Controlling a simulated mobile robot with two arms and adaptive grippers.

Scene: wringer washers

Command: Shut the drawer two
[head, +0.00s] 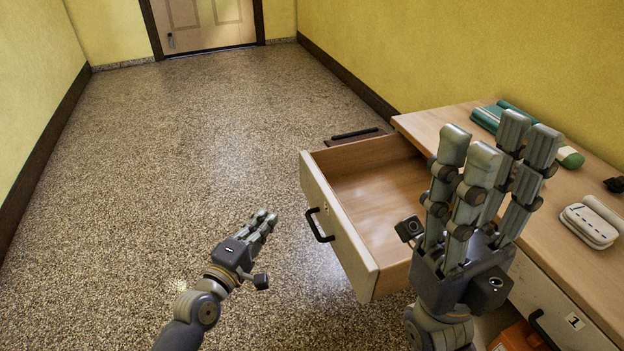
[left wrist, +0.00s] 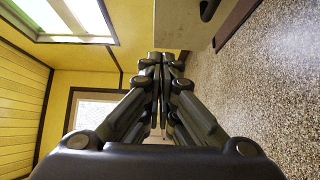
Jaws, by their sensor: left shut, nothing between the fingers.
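Drawer two (head: 341,229) is pulled out of the desk in the head view, its pale front facing left with a dark bar handle (head: 318,225). The small label beside the handle is hard to read. Its wooden inside looks empty where visible. My left gripper (head: 268,217) is shut and empty, left of the drawer front and apart from it. In the left wrist view its fingers (left wrist: 162,62) meet, and a grey panel with a dark handle, apparently the drawer front (left wrist: 180,25), is beyond them. My right gripper (head: 498,150) is open, fingers up, hiding part of the drawer and desk.
The wooden desk top (head: 425,122) holds a green rolled item (head: 490,117) and a white case (head: 588,226). A closed drawer labelled 1 (head: 560,312) is at the lower right, near an orange box (head: 518,338). The speckled floor (head: 190,140) is clear on the left.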

